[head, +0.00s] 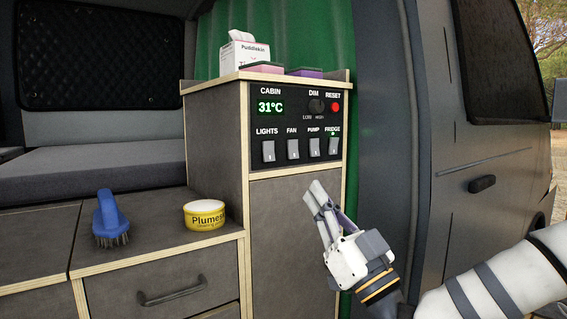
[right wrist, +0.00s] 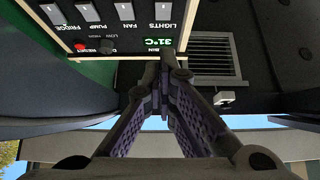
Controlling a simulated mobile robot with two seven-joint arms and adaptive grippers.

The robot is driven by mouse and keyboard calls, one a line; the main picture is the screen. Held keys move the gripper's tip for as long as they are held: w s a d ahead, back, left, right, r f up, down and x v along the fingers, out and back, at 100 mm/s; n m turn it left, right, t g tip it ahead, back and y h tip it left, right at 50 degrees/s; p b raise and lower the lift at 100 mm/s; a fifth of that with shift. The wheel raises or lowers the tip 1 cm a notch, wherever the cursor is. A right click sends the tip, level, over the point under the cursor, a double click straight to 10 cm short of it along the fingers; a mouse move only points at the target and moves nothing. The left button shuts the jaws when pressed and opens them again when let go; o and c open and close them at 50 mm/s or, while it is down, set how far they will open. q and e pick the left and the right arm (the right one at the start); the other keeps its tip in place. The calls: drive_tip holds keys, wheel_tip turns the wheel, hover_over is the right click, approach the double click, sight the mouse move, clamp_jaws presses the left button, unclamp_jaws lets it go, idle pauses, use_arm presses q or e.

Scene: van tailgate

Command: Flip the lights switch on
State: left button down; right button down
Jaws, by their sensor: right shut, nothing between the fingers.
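The LIGHTS switch (head: 268,151) is the leftmost of the row of pale rockers on the dark control panel (head: 296,109). No lit dot shows by it, while a small green dot glows at the FRIDGE switch (head: 333,146). In the upside-down right wrist view the LIGHTS switch (right wrist: 164,10) is at the top edge. My right gripper (head: 313,190) is shut and empty, tips up, below the panel and right of the LIGHTS switch in the head view. Its fingertips also show in the right wrist view (right wrist: 163,68). My left gripper is not in view.
The FAN (head: 293,149) and PUMP (head: 314,148) switches sit beside the LIGHTS switch. Above them are a 31°C display (head: 270,107), a DIM knob (head: 317,106) and a red RESET button (head: 335,107). A blue brush (head: 108,214) and yellow tin (head: 204,215) stand on the lower counter.

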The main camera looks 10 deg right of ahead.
approach(272, 143)
wheel_tip(272, 143, up, 3)
drive_tip(key=s, duration=0.1)
drive_tip(key=w, duration=0.1)
drive_tip(key=w+a, duration=0.1)
drive_tip(key=w, duration=0.2)
drive_tip(key=shift+w+a+f+b, duration=0.1)
drive_tip(key=shift+a+f+b, duration=0.05)
drive_tip(key=shift+f+b, duration=0.15)
drive_tip(key=shift+r, duration=0.2)
